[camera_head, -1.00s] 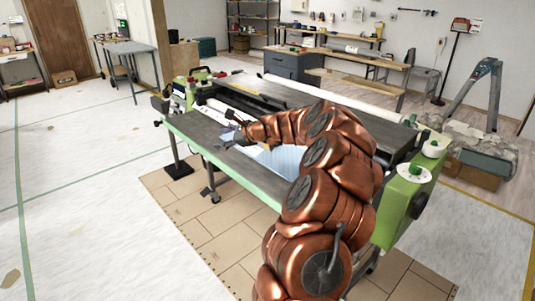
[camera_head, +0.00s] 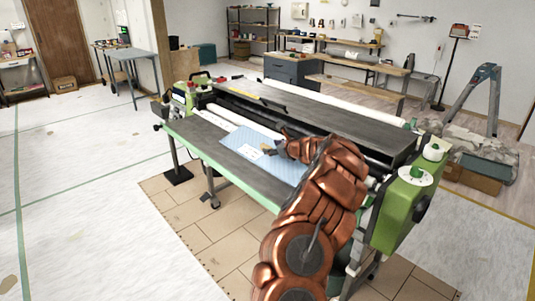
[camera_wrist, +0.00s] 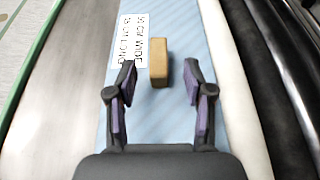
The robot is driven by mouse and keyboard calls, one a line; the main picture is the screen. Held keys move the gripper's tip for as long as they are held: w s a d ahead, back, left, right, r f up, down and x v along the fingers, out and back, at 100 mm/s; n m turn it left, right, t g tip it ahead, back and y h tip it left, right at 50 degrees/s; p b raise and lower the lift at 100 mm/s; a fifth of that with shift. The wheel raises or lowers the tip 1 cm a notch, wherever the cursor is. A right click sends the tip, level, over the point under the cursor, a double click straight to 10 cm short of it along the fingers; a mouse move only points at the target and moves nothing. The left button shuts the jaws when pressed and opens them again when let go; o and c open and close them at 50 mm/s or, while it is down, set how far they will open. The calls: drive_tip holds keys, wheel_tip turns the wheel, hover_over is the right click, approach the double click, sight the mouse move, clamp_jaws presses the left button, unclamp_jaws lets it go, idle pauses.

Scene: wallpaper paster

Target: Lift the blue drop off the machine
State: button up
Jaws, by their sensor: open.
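The blue drop (camera_head: 283,170) is a pale blue striped sheet lying flat on the machine's dark top. It also shows in the wrist view (camera_wrist: 170,115), running away under my gripper. A white printed label (camera_wrist: 133,38) lies on it. A tan block (camera_wrist: 159,62) sits on the sheet near the label. My gripper (camera_wrist: 160,75) is open above the sheet, its two fingers either side of the block's near end, with gaps on both sides. In the head view my gripper (camera_head: 270,149) is small and partly blends with the arm, which hides the sheet's right part.
The green pasting machine (camera_head: 400,212) has a white roller (camera_head: 330,97) along its back and end housings with knobs. In the wrist view a white roll (camera_wrist: 240,85) and dark rollers run along the right of the sheet. Open floor lies left of the machine.

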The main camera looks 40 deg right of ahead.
sight(268, 147)
drive_tip(key=shift+x, duration=2.4)
drive_tip(key=shift+f, duration=0.1)
clamp_jaws()
